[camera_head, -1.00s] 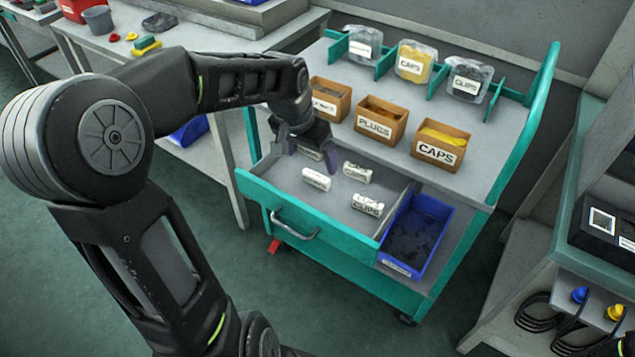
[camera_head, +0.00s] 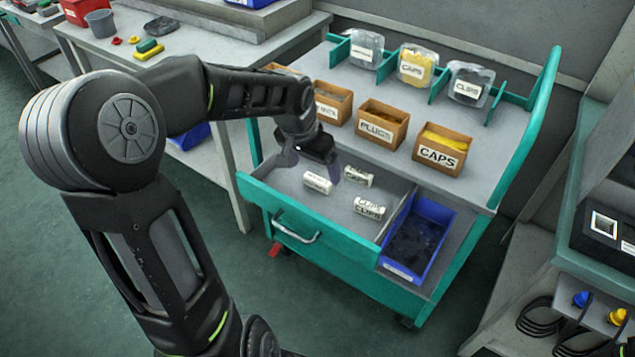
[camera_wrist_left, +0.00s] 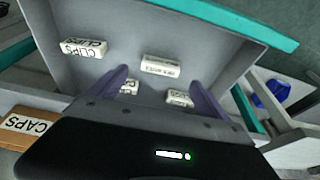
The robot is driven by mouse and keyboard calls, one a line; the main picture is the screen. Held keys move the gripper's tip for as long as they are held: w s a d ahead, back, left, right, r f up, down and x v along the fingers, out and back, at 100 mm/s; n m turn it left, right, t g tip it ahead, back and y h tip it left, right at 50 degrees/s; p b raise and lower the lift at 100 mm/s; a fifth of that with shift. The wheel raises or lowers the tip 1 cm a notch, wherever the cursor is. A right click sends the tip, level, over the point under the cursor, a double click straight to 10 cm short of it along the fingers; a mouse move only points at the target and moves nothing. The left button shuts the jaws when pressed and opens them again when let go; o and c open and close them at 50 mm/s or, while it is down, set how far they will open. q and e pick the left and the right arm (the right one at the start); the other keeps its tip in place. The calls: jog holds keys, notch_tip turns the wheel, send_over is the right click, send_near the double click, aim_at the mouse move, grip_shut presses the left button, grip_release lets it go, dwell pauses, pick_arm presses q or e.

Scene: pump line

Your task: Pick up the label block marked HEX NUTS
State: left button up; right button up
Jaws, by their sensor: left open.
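Several white label blocks lie in the open drawer (camera_head: 345,215). One block (camera_head: 317,182) is nearest my left gripper (camera_head: 307,172); it also shows in the left wrist view (camera_wrist_left: 160,66), just beyond and between the fingertips, its print too small to read surely. The CLIPS block (camera_head: 369,208) is nearer the drawer front; it shows at left in the wrist view (camera_wrist_left: 83,47). Another block (camera_head: 358,177) lies right of the gripper. A further block (camera_wrist_left: 180,98) shows partly behind a finger in the wrist view, hidden in the head view. My left gripper is open and empty. The right gripper is out of view.
A blue bin (camera_head: 415,240) sits right of the blocks. Open boxes, including PLUGS (camera_head: 381,125) and CAPS (camera_head: 441,150), stand on the cart top behind the drawer. The drawer's teal front wall (camera_head: 305,222) bounds the near side.

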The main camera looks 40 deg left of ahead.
aim_at(317, 179)
pick_arm(q)
jog(key=x, duration=0.4)
jog(key=shift+f, duration=0.4)
jog(key=shift+c, duration=0.3)
jog(key=c, duration=1.4)
